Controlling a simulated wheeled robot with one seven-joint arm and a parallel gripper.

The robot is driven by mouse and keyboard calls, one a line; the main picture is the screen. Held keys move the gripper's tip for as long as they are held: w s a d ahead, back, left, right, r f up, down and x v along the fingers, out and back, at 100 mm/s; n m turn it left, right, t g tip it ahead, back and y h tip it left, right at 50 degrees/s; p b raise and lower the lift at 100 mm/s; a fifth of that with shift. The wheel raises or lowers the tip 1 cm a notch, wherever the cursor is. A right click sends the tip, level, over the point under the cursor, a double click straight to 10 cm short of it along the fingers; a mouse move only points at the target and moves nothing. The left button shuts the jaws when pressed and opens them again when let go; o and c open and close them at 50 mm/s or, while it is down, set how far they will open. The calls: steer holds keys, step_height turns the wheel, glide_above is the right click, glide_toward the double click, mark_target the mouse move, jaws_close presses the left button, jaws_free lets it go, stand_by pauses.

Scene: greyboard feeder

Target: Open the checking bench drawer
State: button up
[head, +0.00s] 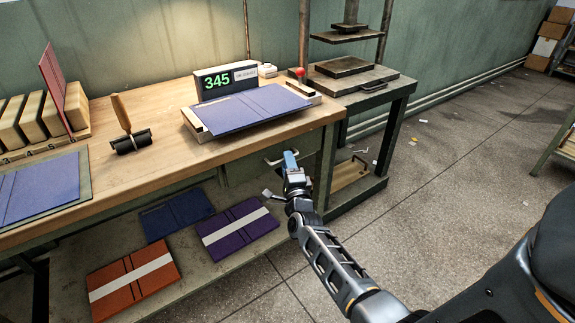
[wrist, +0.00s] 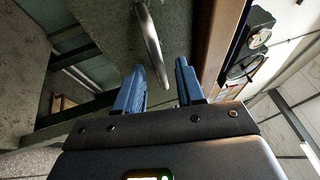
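The drawer (head: 240,168) of the checking bench sits under the bench top, and its grey-green front looks closed. Its metal bar handle (head: 273,161) shows just left of my gripper (head: 290,158). In the wrist view, the drawer front (wrist: 105,22) fills the upper left and the handle (wrist: 150,38) runs down toward the gap between the blue fingers of my gripper (wrist: 160,78). The fingers are apart, with no contact on the handle visible. I cannot tell how deep the handle's near end lies between them.
Several boards lie on the lower shelf (head: 200,266). A press (head: 345,68) stands right of the bench. The floor (head: 450,150) to the right is mostly clear.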

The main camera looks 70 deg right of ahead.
steer(key=shift+w+d, duration=0.15)
steer(key=shift+d, duration=0.1)
jaws_close()
stand_by(0.6)
